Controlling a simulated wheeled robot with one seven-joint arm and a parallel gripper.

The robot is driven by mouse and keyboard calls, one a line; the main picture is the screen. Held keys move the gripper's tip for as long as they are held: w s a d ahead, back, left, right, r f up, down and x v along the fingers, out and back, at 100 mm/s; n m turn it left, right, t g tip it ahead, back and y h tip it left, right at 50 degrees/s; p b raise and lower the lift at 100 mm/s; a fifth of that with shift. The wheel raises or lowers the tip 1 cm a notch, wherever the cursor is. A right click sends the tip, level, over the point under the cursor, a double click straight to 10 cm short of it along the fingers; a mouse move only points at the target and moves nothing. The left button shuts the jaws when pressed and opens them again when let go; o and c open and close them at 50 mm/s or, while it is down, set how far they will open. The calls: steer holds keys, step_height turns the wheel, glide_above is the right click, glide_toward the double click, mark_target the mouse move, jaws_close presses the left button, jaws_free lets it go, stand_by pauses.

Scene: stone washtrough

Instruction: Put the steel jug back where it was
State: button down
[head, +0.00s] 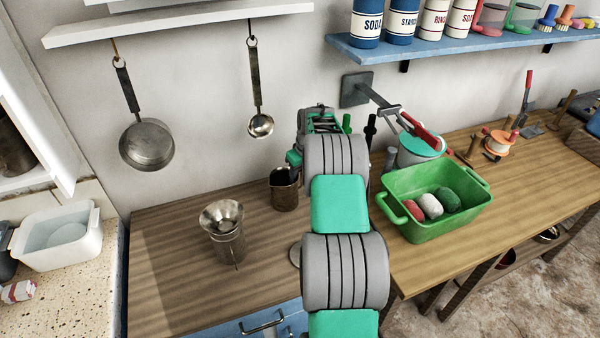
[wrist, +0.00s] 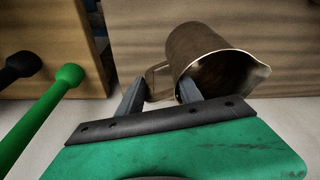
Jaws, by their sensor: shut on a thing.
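The steel jug (head: 285,190) is at the back of the wooden counter, just left of my arm. It looks upright in the head view; I cannot tell whether its base touches the wood. In the wrist view the jug (wrist: 205,55) shows its open mouth and pouring lip, with its handle (wrist: 157,82) towards my fingers. My gripper (wrist: 163,90) is shut on the handle. My fingers are hidden behind my arm in the head view.
A metal vessel with a funnel-like top (head: 222,232) stands left of the jug. A green basin (head: 435,225) with several rounded pieces is at right. A pan (head: 147,145) and ladle (head: 260,125) hang behind. The counter's left part is bare.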

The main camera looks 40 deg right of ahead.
steer(key=c, duration=0.8)
jaws_free()
steer(key=b+v, duration=0.2)
steer(key=v, duration=1)
steer(key=s+a+r, duration=0.2)
steer(key=a+r, duration=0.2)
steer(key=a, duration=0.5)
steer(key=s+a+r, duration=0.3)
steer(key=a, duration=0.6)
steer(key=s+a+f, duration=0.2)
steer(key=s+a, duration=0.5)
steer(key=s, duration=0.2)
steer(key=s+a+f+t, duration=0.1)
steer(key=s+a+f, duration=0.1)
steer(key=s+a, duration=0.6)
steer(key=shift+s+f, duration=0.35)
steer(key=shift+s, duration=0.5)
